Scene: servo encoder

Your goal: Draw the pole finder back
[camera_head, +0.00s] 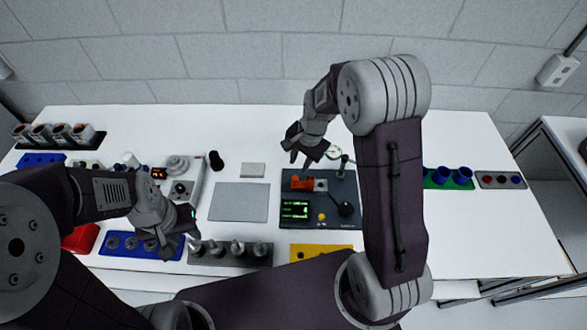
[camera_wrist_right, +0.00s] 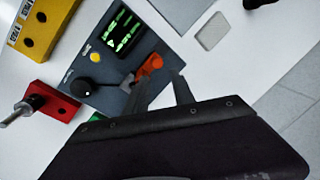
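A dark bench unit (camera_head: 318,218) stands right of centre on the white table, with a green-lit screen (camera_head: 295,209), a yellow button (camera_head: 321,217) and a black knob (camera_head: 345,209). An orange part (camera_head: 302,183), perhaps the pole finder, sits at its back left beside a grey block. My right gripper (camera_head: 303,155) is above the unit's back edge. In the right wrist view the orange part (camera_wrist_right: 149,68) lies just beyond my right fingertips (camera_wrist_right: 158,80), which are apart with nothing between them. My left gripper (camera_head: 180,246) hangs over the front left, fingers apart and empty.
A blue tray (camera_head: 115,243) and a grey rack with upright pegs (camera_head: 232,260) lie near my left gripper. A yellow block (camera_head: 305,251) is at the front edge. A grey mat (camera_head: 240,202) lies bare left of the unit. Green and grey trays (camera_head: 500,180) stand right.

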